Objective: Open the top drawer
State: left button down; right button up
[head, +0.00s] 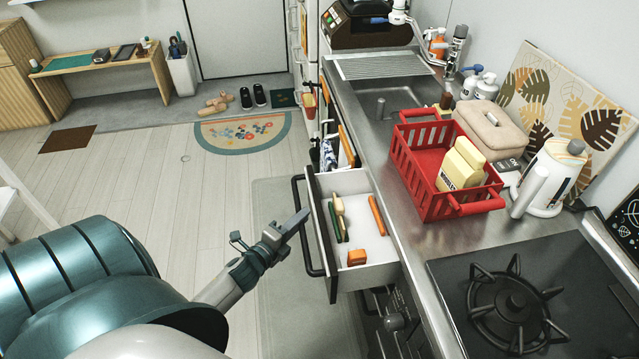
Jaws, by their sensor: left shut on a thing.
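The top drawer (352,183) stands pulled out from the counter front, showing its white inside. Its dark bar handle (309,262) runs along the outer side of the drawer front. Inside lie an orange stick (377,215), an orange block (356,257) and a few slim green and cream items (338,216). My left gripper (301,217) reaches in from the lower left and is shut on the handle; the exact contact is partly hidden by the fingers. My right gripper is out of view.
On the steel counter stand a red basket (412,172) holding a cream carton, a beige box (495,128) and a white kettle (551,180). A black stove (457,270) is at the lower right. The floor (150,185) left of the drawer is mostly clear.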

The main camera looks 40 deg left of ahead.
pick_arm(q)
jog(key=s+a, duration=0.6)
jog(key=s, duration=0.1)
jog(key=shift+s+a, duration=0.25)
jog(key=shift+a, duration=0.1)
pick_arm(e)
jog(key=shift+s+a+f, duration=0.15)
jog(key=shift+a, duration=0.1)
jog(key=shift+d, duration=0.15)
pick_arm(q)
jog(key=c, duration=1.7)
grip_release()
